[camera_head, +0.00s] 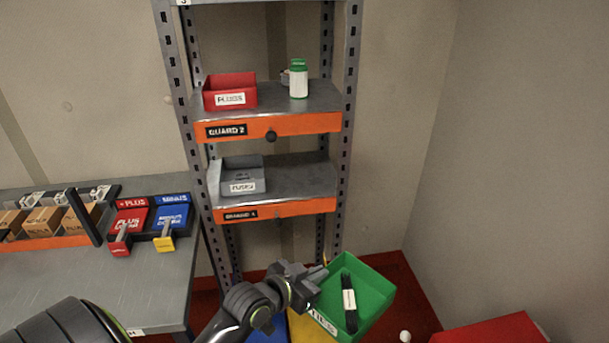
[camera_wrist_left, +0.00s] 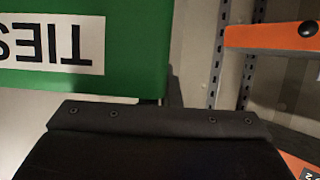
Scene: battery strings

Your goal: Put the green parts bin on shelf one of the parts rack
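The green parts bin (camera_head: 374,296) is at the lower right of the head view, in front of the parts rack (camera_head: 350,90). A black bundle with a white band lies in it. My left gripper (camera_head: 318,274) is shut on the near left wall of the green bin. In the left wrist view the bin's green wall (camera_wrist_left: 140,50), with an upside-down TIES label, is close to the gripper's dark body; the fingertips are mostly hidden. Shelf one (camera_head: 300,180) is the lower orange-fronted shelf. My right gripper is not in view.
A grey bin (camera_head: 243,187) stands on the left of shelf one; its right side is clear. The shelf above holds a red bin (camera_head: 230,102) and a green-capped bottle (camera_head: 298,80). A workbench (camera_head: 165,280) is at left, a red object (camera_head: 490,330) at lower right.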

